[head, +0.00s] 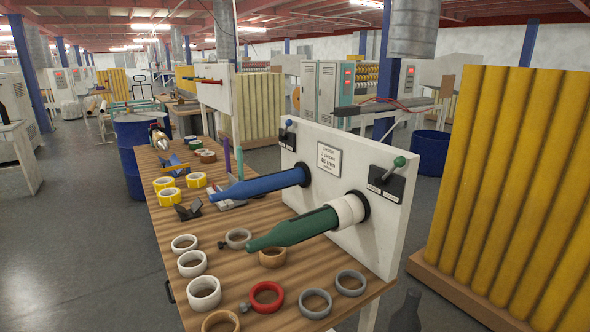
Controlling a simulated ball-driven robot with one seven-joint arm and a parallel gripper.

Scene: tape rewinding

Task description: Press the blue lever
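The blue lever (289,123) is a short lever with a blue knob on a small dark plate. It is at the upper left of the white upright panel (342,216), and its knob points upward. Below it a long blue tapered spindle (262,186) sticks out to the left, with no tape on it. The green lever (398,162) is at the panel's upper right on a dark plate. Below it is a green spindle (295,229) with white tape rolls (350,210) at its base. My gripper is not in view, so nothing shows touching the blue lever.
The wooden table (222,222) carries several loose tape rolls, including a red one (267,296) and yellow ones (196,180). A second white panel (214,98) stands farther back. Large yellow rolls (510,180) stand at the right. Open grey floor (75,230) lies left of the table.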

